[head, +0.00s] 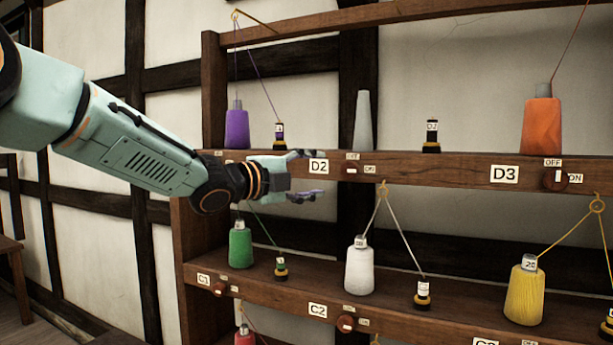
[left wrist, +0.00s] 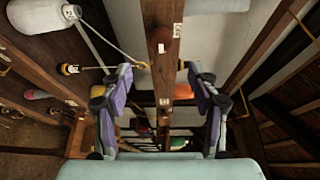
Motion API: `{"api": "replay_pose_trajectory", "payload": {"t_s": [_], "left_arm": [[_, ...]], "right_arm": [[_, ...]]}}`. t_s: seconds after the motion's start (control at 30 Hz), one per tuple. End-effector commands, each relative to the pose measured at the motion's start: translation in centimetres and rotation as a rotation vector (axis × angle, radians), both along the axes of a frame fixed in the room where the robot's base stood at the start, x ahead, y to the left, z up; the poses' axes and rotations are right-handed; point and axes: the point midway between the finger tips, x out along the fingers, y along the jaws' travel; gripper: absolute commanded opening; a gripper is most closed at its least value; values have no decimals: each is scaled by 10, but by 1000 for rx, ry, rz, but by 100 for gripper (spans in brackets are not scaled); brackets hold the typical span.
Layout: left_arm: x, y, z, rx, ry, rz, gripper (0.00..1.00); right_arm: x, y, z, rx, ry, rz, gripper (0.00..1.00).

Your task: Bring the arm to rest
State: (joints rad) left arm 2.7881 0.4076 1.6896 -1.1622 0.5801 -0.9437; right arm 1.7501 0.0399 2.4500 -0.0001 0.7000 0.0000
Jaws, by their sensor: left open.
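My left arm (head: 140,140) reaches in from the left in the head view. Whether the gripper touches the shelf edge cannot be told. My right gripper is in neither view.
The rack's upper shelf (head: 430,168) carries a purple spool (head: 237,127) and an orange spool (head: 541,125). The lower shelf (head: 390,303) carries green (head: 240,246), white (head: 359,268) and yellow (head: 525,292) spools with threads. Switch knobs (head: 352,167) line the shelf fronts. Left of the rack is open.

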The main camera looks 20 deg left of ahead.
Motion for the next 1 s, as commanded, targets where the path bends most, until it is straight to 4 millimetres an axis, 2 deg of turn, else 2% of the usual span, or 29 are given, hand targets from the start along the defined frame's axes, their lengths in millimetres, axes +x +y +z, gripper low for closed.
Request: {"api": "replay_pose_trajectory", "payload": {"t_s": [0.2,0.77,0.87,0.93,0.97,1.0], "left_arm": [[-14,6,0,0,-1,0,60],[-15,6,0,-26,12,-1,60],[-14,7,2,-159,55,9,60],[-18,5,-8,-353,133,27,60],[-20,2,-15,-447,176,38,60],[-21,-3,-38,-564,248,58,60]], "right_arm": [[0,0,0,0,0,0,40],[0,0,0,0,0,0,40],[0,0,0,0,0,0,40],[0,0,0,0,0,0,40],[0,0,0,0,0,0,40],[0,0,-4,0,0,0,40]]}}
